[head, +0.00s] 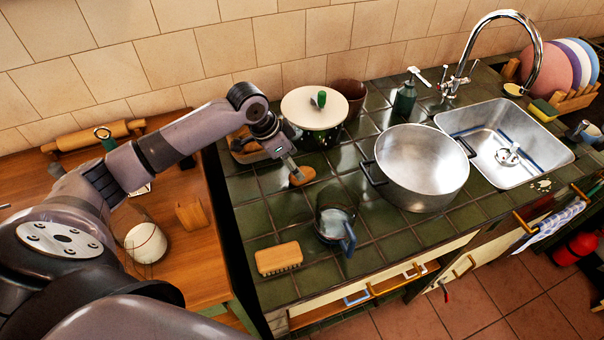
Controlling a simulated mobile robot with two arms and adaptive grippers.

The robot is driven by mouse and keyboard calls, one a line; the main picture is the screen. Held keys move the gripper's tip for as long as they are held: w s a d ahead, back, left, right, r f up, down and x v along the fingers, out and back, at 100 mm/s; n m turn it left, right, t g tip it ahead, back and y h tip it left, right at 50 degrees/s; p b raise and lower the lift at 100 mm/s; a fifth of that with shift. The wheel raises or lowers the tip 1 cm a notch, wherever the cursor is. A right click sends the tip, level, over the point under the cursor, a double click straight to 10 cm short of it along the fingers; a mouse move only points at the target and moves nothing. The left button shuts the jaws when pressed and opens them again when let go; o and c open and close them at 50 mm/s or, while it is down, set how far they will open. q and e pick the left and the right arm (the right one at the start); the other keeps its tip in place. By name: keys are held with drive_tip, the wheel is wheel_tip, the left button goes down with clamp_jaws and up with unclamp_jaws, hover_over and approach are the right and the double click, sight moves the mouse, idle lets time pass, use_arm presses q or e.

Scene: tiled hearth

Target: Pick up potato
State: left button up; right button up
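The potato (302,177), a small brown oval, is on or just above the green tiled counter, left of the large metal pot. My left gripper (295,172) reaches in from the left and points down at it, with its fingertips at the potato's upper left side. The fingers are small and seen edge-on, so I cannot tell whether they are closed on it. My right gripper is not in view.
A lidded pot (314,108) stands just behind the gripper, and a wooden tray (243,155) is partly hidden by it. A large pot (421,168), a glass jug (335,222) and a brush (278,259) stand around. Counter tiles (286,209) in front are clear.

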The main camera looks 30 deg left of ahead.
use_arm(q)
drive_tip(key=shift+p+x, duration=0.55)
drive_tip(key=shift+x, duration=2.4)
drive_tip(key=shift+a, duration=0.1)
drive_tip(key=shift+c, duration=0.6)
drive_tip(key=shift+w, duration=0.1)
drive_tip(key=c, duration=1.1)
